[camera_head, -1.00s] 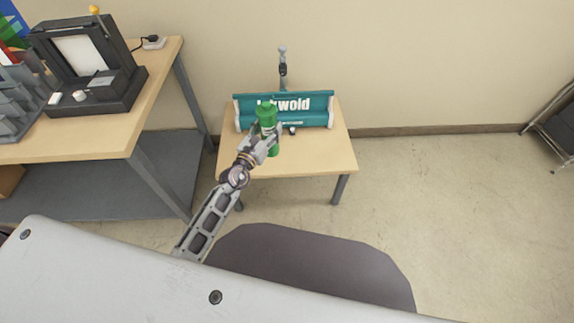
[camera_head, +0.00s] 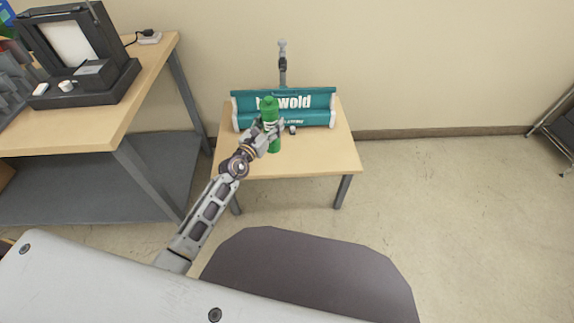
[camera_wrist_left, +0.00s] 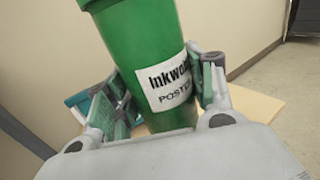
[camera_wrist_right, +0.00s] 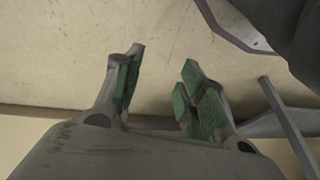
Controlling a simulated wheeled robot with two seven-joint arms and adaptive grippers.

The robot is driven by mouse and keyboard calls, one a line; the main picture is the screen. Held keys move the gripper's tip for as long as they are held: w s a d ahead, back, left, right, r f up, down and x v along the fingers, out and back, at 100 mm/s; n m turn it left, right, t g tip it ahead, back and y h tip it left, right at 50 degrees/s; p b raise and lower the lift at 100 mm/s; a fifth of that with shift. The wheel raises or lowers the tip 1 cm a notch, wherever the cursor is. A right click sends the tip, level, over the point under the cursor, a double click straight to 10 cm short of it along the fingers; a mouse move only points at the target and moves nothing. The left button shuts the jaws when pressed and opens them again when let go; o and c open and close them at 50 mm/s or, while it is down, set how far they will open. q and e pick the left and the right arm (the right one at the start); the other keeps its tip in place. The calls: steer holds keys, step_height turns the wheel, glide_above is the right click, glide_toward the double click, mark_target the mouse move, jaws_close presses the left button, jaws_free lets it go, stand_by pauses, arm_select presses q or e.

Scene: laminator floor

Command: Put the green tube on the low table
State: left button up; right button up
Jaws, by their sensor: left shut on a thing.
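The green tube (camera_head: 270,104) is held nearly upright over the low table (camera_head: 315,162), in front of a teal machine. My left gripper (camera_head: 268,134) is shut around its middle. In the left wrist view the tube (camera_wrist_left: 138,40) fills the space between the fingers, with its white label facing right. The tube's lower end shows against the tabletop; I cannot tell whether it touches. My right gripper (camera_wrist_right: 160,82) shows only in its own wrist view, open and empty.
The teal machine (camera_head: 300,117) with white ends takes up the back of the low table. The front right of the tabletop is bare. A taller workbench (camera_head: 140,95) with a black device (camera_head: 75,60) stands at left. A dark rack (camera_head: 558,125) stands far right.

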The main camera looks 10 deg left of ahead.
arm_select(q)
steer(key=shift+w+a+f+b, duration=0.2)
steer(key=shift+w+f+b, duration=0.65)
steer(key=shift+b, duration=0.45)
steer(key=shift+w+a+f+b, duration=0.15)
steer(key=shift+w+f+b, duration=0.7)
steer(key=shift+b, duration=0.4)
steer(key=shift+w+a+f+m+h+b, duration=0.25)
steer(key=shift+w+f+b, duration=0.45)
steer(key=shift+b, duration=0.55)
steer(key=shift+w+a+f+m+h+b, duration=0.2)
steer(key=shift+w+f+b, duration=0.5)
steer(key=shift+b, duration=0.5)
arm_select(e)
step_height(320, 180, up, 6)
steer(key=w+a+t+y, duration=0.1)
steer(key=a, duration=0.1)
steer(key=shift+w+r, duration=0.25)
steer(key=shift+w, duration=0.15)
arm_select(q)
steer(key=shift+r, duration=0.1)
step_height(320, 180, down, 6)
steer(key=b, duration=0.4)
arm_select(e)
step_height(320, 180, down, 7)
steer(key=a+t+y, duration=0.1)
steer(key=shift+w+a+f+t, duration=0.15)
steer(key=shift+a+t, duration=0.1)
steer(key=shift+t, duration=0.05)
